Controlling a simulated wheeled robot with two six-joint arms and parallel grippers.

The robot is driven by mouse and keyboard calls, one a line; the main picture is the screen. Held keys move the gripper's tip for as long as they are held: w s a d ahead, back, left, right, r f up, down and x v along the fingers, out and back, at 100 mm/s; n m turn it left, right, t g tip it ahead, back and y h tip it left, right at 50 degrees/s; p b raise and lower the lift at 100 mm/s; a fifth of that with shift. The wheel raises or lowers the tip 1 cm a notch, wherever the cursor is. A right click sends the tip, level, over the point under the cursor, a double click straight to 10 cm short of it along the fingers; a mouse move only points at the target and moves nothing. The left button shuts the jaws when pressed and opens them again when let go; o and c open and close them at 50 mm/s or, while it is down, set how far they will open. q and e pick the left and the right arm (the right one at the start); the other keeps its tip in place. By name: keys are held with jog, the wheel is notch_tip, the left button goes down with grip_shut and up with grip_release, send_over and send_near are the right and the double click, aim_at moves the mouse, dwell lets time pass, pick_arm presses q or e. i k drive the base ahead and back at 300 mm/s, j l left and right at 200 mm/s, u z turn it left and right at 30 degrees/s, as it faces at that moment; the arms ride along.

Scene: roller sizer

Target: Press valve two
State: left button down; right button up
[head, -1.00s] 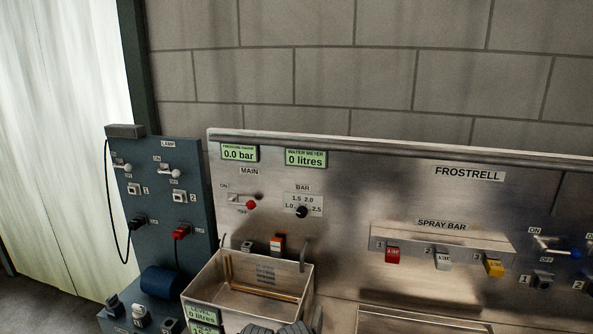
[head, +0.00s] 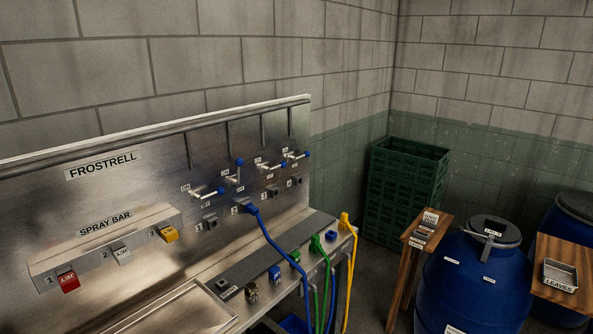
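On the steel FROSTRELL panel (head: 130,222), the SPRAY BAR strip holds a red piece (head: 69,282) marked 1, a pale grey piece (head: 122,255) marked 2 and a yellow piece (head: 169,234) marked 3. To their right is a row of several blue-knobbed lever valves. The second lever (head: 237,170) from the left points up, its knob high; the first lever (head: 207,193) lies roughly sideways. Outlets below are numbered; a blue hose (head: 272,240) is plugged in at the second outlet. Neither gripper shows now.
A ledge in front of the panel carries coloured hose fittings, with green and yellow hoses (head: 345,260) hanging at its end. Green crates (head: 405,190) stand in the corner. Blue barrels (head: 475,280) and small wooden tables (head: 425,232) stand at the right.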

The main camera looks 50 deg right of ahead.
aim_at(239, 161)
jog(key=z, duration=1.35)
